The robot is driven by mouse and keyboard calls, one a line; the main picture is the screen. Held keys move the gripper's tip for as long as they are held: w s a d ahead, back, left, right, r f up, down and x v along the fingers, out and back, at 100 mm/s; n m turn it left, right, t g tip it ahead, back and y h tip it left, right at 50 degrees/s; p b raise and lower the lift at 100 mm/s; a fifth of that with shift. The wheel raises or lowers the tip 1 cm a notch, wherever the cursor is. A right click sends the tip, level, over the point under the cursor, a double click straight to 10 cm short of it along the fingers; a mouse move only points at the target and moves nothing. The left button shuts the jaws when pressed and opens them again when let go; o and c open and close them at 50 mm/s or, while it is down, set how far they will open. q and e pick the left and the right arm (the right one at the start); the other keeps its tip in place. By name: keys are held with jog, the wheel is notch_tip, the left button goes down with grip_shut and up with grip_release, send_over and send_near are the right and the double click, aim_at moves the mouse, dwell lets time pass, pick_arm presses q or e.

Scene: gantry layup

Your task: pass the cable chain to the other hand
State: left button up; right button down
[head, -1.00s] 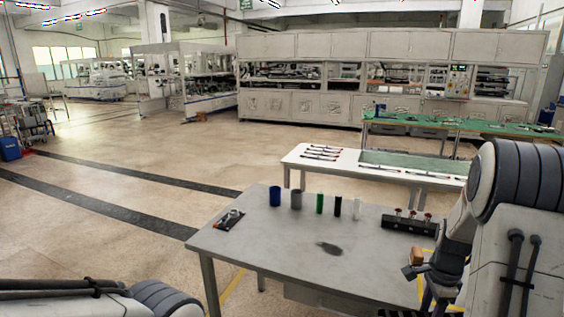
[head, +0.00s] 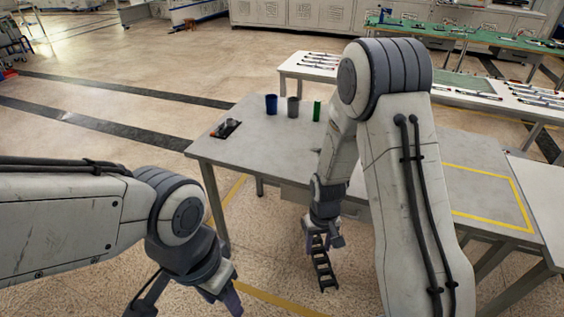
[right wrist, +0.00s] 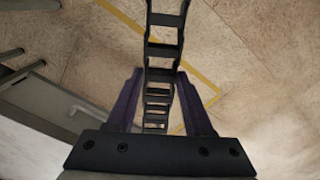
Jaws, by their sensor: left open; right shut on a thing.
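The cable chain (head: 323,268) is a black, ladder-like strip of links. In the head view it hangs down from my right gripper (head: 322,238), in front of the grey table. In the right wrist view the chain (right wrist: 163,50) runs between the two fingers of my right gripper (right wrist: 163,103), which is shut on it, and extends beyond their tips. My left gripper (head: 188,303) is open and empty at the bottom of the head view, with its fingers spread. It is to the left of the chain and apart from it.
The grey table (head: 250,155) stands behind the grippers. On it are a blue cup (head: 271,104), a grey cup (head: 293,107), a green cylinder (head: 317,111) and a black tray (head: 226,129) at the left. My right arm hides part of the tabletop. Open floor lies around the hanging chain.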

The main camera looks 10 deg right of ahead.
pick_arm(q)
jog(key=o, duration=0.6)
jog(key=shift+w+r, duration=0.1)
jog(key=shift+w, duration=0.1)
jog(key=w+a+r+m+y, duration=0.1)
jog(key=w+a+r+m, duration=0.1)
jog(key=w+m, duration=0.8)
jog(key=w+a+r+m+y, duration=0.15)
jog(key=w+m, duration=0.25)
jog(key=w, duration=1.3)
jog(key=w+d+f+m+h, duration=0.2)
jog(key=w+d+f+m, duration=0.1)
jog(key=w+d+m, duration=0.4)
notch_tip(320, 180, down, 12)
jog(key=a+m, duration=0.1)
jog(key=shift+w, duration=0.15)
pick_arm(e)
jog(key=w+a+r+n, duration=0.3)
jog(key=w+a+r, duration=0.1)
jog(key=a, duration=0.4)
jog(key=w+a+r+n, duration=0.3)
jog(key=a+r, duration=0.2)
jog(key=a, duration=0.3)
jog(key=shift+w+r+n, duration=0.35)
jog(key=shift+w+n, duration=0.05)
pick_arm(q)
jog(key=shift+y, duration=0.25)
